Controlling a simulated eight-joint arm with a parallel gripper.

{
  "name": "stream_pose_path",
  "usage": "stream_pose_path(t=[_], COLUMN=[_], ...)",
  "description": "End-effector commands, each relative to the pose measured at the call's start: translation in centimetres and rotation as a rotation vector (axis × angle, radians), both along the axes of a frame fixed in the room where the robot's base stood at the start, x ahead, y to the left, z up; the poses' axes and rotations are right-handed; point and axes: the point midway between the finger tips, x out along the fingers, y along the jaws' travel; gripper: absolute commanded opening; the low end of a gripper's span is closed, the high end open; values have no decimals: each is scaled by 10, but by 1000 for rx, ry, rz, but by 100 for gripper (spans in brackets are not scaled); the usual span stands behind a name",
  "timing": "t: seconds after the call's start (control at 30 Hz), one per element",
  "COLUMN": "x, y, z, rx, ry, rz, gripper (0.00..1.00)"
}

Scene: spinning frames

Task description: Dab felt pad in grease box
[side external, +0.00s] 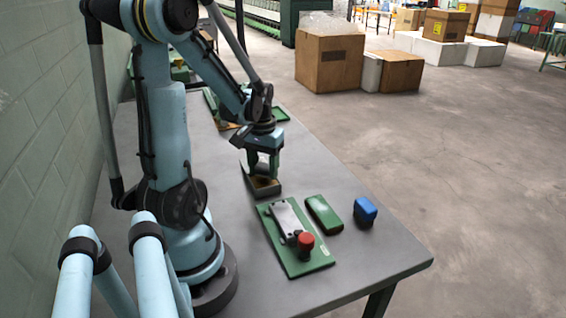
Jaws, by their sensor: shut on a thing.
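The grease box (267,194) is a small dark open tray with a brownish inside, on the grey table behind the green board. My gripper (262,170) points straight down over the box, its tips at or just above the opening. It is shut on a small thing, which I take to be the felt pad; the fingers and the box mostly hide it. I cannot tell whether the pad touches the grease.
A green board (312,262) with a grey metal part (286,218) and a red knob (305,241) lies in front. The table's (385,262) front right is clear.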

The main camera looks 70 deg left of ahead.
Motion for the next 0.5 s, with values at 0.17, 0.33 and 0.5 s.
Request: stream_pose_path(t=[0.17, 0.33, 0.5], x=[0, 0, 0], y=[0, 0, 0], z=[1, 11, 24], rx=[0, 0, 0], ry=[0, 0, 0], rz=[0, 0, 0], gripper=[26, 26, 26])
